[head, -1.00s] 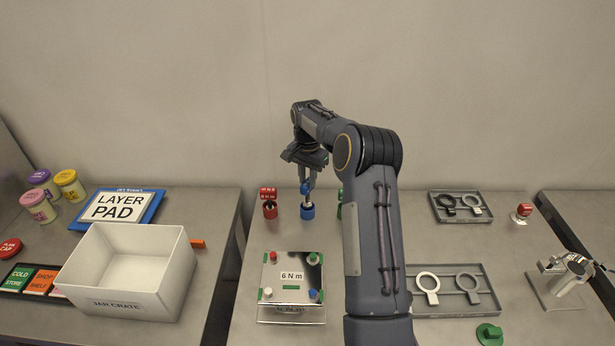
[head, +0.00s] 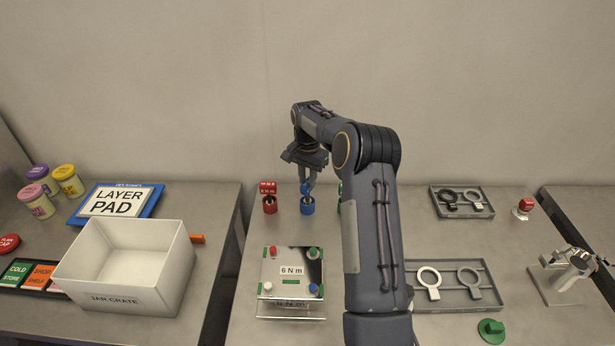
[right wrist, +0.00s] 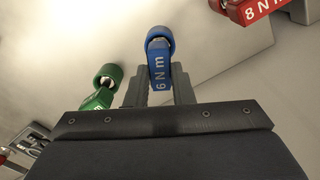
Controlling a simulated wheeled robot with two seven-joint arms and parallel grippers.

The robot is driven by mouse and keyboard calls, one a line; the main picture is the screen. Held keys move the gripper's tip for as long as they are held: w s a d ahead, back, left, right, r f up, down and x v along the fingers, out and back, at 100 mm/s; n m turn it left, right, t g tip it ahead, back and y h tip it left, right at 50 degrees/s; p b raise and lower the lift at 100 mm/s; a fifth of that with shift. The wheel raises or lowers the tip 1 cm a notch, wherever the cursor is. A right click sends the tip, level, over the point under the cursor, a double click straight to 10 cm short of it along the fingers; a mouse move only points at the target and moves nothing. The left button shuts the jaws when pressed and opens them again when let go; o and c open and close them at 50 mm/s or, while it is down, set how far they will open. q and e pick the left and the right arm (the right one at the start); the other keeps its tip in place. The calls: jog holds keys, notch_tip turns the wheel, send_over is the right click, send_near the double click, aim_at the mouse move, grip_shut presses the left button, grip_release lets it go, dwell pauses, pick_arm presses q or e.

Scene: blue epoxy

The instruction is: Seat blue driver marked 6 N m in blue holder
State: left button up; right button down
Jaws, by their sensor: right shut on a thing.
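The blue driver (head: 306,189), marked 6 N m, is upright in my right gripper (head: 309,180). It stands directly over the blue holder (head: 307,208), with its lower end at or in the holder's opening. The right wrist view shows the driver (right wrist: 160,75) between both fingers of my right gripper (right wrist: 160,92), its label readable, and the round blue holder (right wrist: 160,37) at its far end. How deep the driver sits is hidden. My right gripper is shut on the driver. My left gripper is not in view.
A red holder (head: 270,207) with a red driver stands left of the blue one. A green holder (right wrist: 109,76) stands on the other side, mostly behind my arm in the head view. A plate marked 6 N m (head: 291,290) lies in front. Trays (head: 494,306) are at right.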

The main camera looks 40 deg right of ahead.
jog(key=shift+f, duration=0.5)
jog(key=c, duration=1.2)
grip_release()
jog(key=shift+o, duration=0.2)
notch_tip(320, 180, up, 5)
jog(key=p, duration=0.3)
jog(key=shift+r, duration=0.25)
notch_tip(320, 180, up, 7)
jog(key=shift+r+b, duration=0.15)
jog(key=shift+b, duration=0.25)
